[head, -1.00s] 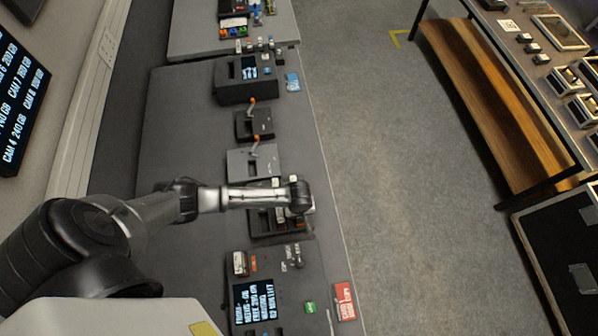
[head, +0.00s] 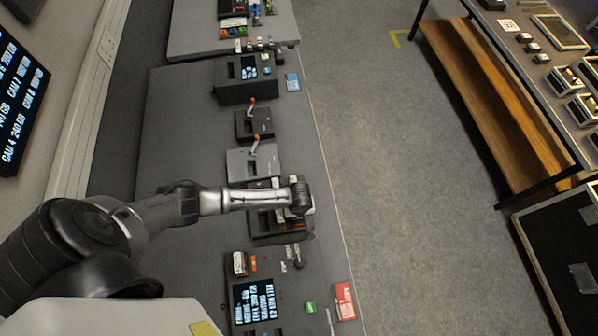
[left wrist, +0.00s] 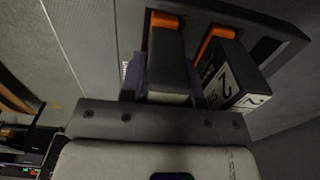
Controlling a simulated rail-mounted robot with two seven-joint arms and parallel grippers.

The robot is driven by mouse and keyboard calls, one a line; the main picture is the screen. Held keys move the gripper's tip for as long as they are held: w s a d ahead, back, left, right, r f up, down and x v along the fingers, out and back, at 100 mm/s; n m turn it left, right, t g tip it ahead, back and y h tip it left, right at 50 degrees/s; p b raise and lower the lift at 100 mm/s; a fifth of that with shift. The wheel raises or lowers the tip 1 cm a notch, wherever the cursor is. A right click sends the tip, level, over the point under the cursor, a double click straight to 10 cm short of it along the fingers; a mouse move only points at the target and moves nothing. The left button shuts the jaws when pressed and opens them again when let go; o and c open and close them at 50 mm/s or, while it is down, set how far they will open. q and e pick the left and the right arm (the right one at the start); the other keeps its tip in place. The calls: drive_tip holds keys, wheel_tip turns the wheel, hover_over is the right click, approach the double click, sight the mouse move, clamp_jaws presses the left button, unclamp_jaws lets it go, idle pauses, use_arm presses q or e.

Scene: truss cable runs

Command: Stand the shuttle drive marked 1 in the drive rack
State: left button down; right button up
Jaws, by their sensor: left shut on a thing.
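My left gripper (head: 300,200) points down over the dark drive rack (head: 262,226) on the bench and covers part of it in the head view. In the left wrist view, a dark shuttle drive (left wrist: 168,62) with an orange tab stands in the rack (left wrist: 262,18), directly in front of the gripper body. My right gripper is not in view.
The bench's left strip is bare.

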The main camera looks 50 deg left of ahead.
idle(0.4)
use_arm(q)
drive_tip(key=shift+c, duration=2.3)
unclamp_jaws()
drive_tip(key=shift+f, duration=0.1)
wheel_tip(320, 180, up, 4)
drive_tip(key=p, duration=0.4)
drive_tip(key=shift+f, duration=0.2)
wheel_tip(320, 180, up, 4)
drive_tip(key=p, duration=0.5)
